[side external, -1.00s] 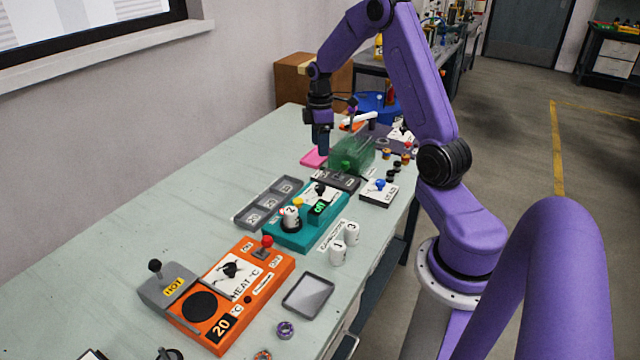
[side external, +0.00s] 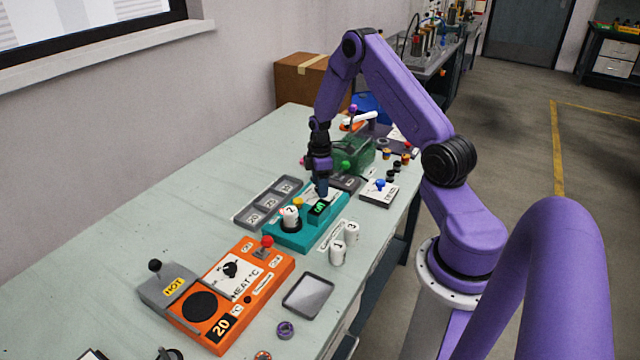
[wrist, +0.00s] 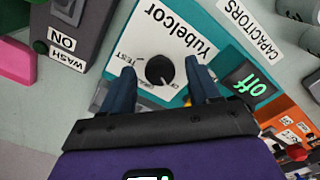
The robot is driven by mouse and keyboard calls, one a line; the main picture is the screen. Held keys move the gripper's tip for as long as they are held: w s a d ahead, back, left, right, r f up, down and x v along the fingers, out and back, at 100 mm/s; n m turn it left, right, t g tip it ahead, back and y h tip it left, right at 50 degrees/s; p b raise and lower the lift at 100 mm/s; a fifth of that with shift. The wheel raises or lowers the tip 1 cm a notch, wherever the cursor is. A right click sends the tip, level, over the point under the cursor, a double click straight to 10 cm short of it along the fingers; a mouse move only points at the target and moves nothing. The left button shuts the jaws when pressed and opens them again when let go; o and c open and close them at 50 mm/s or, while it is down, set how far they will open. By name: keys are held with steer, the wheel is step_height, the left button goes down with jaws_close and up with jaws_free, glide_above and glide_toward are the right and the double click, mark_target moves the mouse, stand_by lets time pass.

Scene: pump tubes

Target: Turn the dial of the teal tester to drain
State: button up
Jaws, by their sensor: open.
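The teal tester (side external: 282,238) sits on the bench in the side external view, with a white cylinder marked 2 (side external: 291,217) in it. In the wrist view the tester (wrist: 234,48) has a white dial plate, with "TEST" readable and other labels partly hidden or too blurred to read. Its black round dial (wrist: 160,70) lies between the fingertips of my gripper (wrist: 160,78). My gripper (side external: 321,190) is open and points down over the dial, a finger on each side; I cannot tell whether they touch it. The green display (wrist: 249,84) reads "off".
The orange heater (side external: 228,290) stands nearer the camera, and a grey tray (side external: 266,203) with several pockets lies left of the tester. White cylinders (side external: 338,253) stand to the right. A grey unit marked "WASH" and "ON" (wrist: 66,45) is beside the tester, near a green see-through box (side external: 357,152).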

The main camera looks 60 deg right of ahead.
steer(key=c, duration=1)
steer(key=shift+c, duration=0.2)
steer(key=shift+m, duration=0.3)
steer(key=m, duration=0.5)
steer(key=shift+m, duration=0.3)
steer(key=m, duration=0.5)
steer(key=shift+m, duration=0.4)
steer(key=o, duration=1)
